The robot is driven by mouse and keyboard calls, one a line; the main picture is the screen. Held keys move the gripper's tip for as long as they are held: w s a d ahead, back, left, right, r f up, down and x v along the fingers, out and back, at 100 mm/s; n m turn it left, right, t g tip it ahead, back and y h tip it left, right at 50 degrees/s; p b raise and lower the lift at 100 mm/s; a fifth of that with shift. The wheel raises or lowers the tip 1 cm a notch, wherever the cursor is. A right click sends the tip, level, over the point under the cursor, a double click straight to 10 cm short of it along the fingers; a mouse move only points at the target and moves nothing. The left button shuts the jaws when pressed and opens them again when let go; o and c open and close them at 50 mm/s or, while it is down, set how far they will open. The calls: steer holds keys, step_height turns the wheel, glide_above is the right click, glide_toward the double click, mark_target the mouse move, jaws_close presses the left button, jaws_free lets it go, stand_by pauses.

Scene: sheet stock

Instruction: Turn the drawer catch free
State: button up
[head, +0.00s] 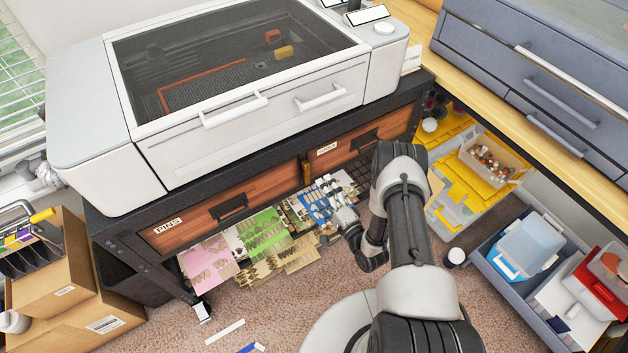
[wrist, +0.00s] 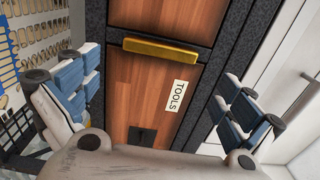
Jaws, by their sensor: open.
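The brass catch (wrist: 175,52) is a thick bar across the upper part of the wrist view, by the edge of the wooden drawer labelled TOOLS (wrist: 150,95). In the head view the catch (head: 306,170) is small and upright, between the two drawer fronts. The TOOLS drawer (head: 343,158) is the right one under the white machine and looks closed. My gripper (head: 335,213) is in front of and below the catch, apart from it. In the wrist view my gripper (wrist: 165,82) is open, with blue-padded fingers wide to either side and nothing between them.
The PINS drawer (head: 220,208) is on the left, with a black pull. The white machine (head: 255,120) stands on the bench above. Patterned sheets (head: 262,235) lie below the drawers. Yellow sheets and a clear bin (head: 487,160) are on the right.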

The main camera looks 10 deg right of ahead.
steer(key=v, duration=0.4)
steer(key=shift+s+d, duration=0.1)
steer(key=shift+s, duration=0.3)
